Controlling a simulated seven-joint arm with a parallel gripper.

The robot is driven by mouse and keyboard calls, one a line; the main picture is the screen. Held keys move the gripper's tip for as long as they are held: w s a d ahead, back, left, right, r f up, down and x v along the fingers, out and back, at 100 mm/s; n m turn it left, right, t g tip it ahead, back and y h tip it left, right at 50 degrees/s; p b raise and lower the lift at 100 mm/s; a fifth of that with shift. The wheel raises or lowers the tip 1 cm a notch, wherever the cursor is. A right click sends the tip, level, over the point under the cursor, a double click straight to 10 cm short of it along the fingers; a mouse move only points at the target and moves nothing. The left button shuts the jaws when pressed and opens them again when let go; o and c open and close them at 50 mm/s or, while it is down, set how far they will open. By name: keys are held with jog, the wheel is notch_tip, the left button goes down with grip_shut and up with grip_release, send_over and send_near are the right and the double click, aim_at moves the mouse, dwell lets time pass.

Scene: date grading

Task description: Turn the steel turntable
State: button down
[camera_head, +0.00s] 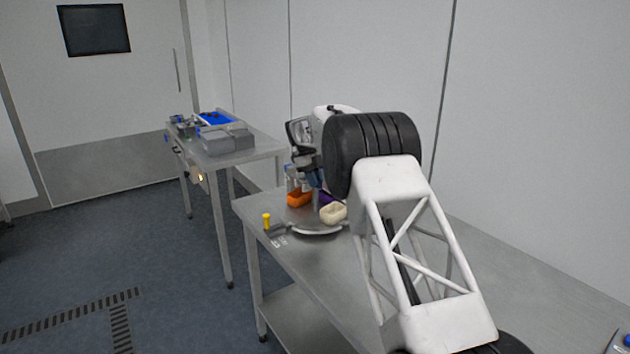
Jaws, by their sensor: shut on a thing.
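The steel turntable (318,230) is a low round plate on the near steel table. An orange container (299,199), a cream container (333,213) and a purple thing (326,197) stand on it. A yellow knob on a short post (267,221) stands at its left side, apart from my gripper. My gripper (303,187) is low over the back left of the turntable, behind or above the orange container. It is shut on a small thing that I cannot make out. My arm hides the turntable's right side.
The steel table (313,270) is bare in front of the turntable. A second steel table (262,146) with a grey box (228,139) and blue tray (216,118) stands behind to the left. The wall is close behind my arm. Open floor lies left.

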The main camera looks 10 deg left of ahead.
jog(key=shift+r+m+g+y, duration=0.1)
jog(key=shift+m+g+y, duration=0.25)
jog(key=shift+m, duration=0.85)
jog(key=c, duration=1)
grip_release()
jog(key=shift+c, duration=0.2)
jog(key=v, duration=0.7)
jog(key=shift+r, duration=0.3)
jog(key=shift+w+r, duration=0.1)
jog(key=shift+w, duration=0.05)
